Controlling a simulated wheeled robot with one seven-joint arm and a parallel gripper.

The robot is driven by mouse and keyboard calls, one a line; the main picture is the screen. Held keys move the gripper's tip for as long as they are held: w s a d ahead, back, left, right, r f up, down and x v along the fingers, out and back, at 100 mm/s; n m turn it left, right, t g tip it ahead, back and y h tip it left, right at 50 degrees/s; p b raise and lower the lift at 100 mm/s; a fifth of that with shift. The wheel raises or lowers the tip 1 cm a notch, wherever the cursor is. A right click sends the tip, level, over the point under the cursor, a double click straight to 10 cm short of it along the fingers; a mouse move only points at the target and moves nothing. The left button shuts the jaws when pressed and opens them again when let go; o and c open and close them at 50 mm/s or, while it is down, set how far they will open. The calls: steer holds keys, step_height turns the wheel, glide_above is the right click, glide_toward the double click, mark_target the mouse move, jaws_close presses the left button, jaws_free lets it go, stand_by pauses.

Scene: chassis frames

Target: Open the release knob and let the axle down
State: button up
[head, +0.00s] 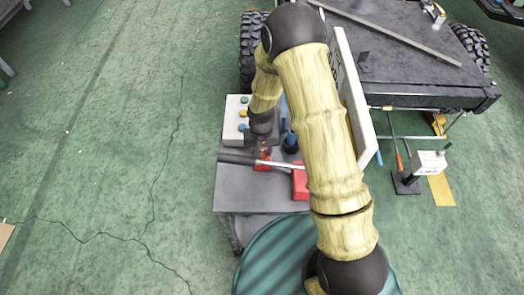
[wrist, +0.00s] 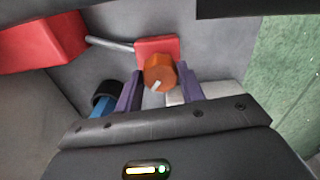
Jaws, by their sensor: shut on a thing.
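An orange knob (wrist: 160,72) with a pale mark on its face sits against a small red block (wrist: 172,46) in the wrist view. My gripper (wrist: 160,90) has its two purple fingers on either side of the knob and is shut on it. A metal rod (wrist: 110,44) runs from the red block to a larger red box (wrist: 40,40). In the head view my gripper (head: 263,150) is low over the grey cart, beside the small red block (head: 262,164); my arm hides part of this. The vehicle chassis (head: 420,75) stands at upper right; I cannot make out its axle.
The grey cart top (head: 240,195) carries a pale box (head: 237,118) with coloured buttons, a black handle (head: 236,158) and a red box (head: 300,185). A white panel (head: 352,95) stands beside my arm. A black-based stand (head: 406,183) is at right.

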steer(key=shift+s+n, duration=0.1)
steer(key=shift+n, duration=0.7)
steer(key=o, duration=1)
steer(key=shift+c, duration=0.2)
steer(key=shift+r, duration=0.1)
steer(key=shift+r, duration=0.5)
step_height(320, 180, up, 16)
steer(key=b, duration=0.2)
steer(key=shift+r, duration=0.15)
